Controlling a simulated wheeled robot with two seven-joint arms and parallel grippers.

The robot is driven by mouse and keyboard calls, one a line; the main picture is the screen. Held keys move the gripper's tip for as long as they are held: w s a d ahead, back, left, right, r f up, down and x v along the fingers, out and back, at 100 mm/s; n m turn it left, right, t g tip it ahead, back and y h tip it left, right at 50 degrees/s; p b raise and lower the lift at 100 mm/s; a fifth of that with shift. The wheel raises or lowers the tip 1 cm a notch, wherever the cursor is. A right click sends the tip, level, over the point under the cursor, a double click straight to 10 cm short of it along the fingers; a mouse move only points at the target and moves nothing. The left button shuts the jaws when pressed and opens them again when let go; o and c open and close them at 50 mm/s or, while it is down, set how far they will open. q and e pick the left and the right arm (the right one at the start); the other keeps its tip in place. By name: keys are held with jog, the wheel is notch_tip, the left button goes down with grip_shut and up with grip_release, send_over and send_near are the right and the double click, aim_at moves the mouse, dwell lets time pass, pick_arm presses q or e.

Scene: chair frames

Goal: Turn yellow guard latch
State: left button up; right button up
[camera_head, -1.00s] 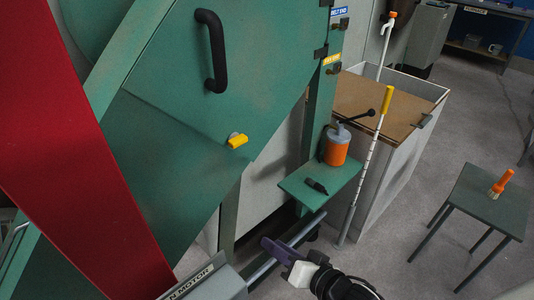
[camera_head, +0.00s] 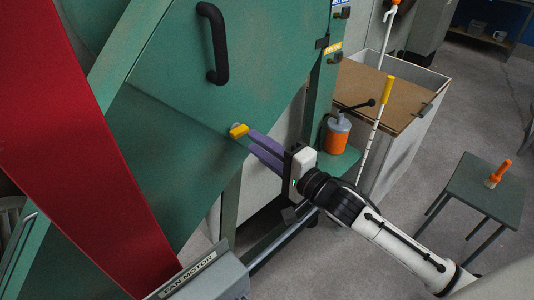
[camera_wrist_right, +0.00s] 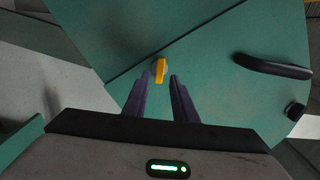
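The yellow guard latch (camera_head: 238,131) is a small knob on the green guard panel (camera_head: 180,110), below the black handle. My right gripper (camera_head: 252,142) has come up from the lower right, with its purple fingers pointing at the latch. In the right wrist view the latch (camera_wrist_right: 160,70) stands upright just beyond the fingertips, between their lines. The fingers (camera_wrist_right: 158,82) are apart with nothing between them. Whether a fingertip touches the latch cannot be told. My left gripper is not in view.
A black handle (camera_head: 214,42) sticks out of the panel above the latch. An orange container (camera_head: 338,136) stands on a green shelf to the right. A grey fan motor housing (camera_head: 205,276) lies below. A red beam (camera_head: 75,150) crosses the left side.

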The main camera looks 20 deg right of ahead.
aim_at(242, 134)
jog(key=shift+x, duration=2.4)
grip_shut()
jog(key=m, duration=1.2)
jog(key=shift+m, duration=0.4)
jog(key=m, duration=0.4)
jog(key=shift+c, duration=1.4)
grip_release()
jog(key=shift+m, duration=0.6)
jog(key=o, duration=0.5)
jog(key=shift+s, duration=0.1)
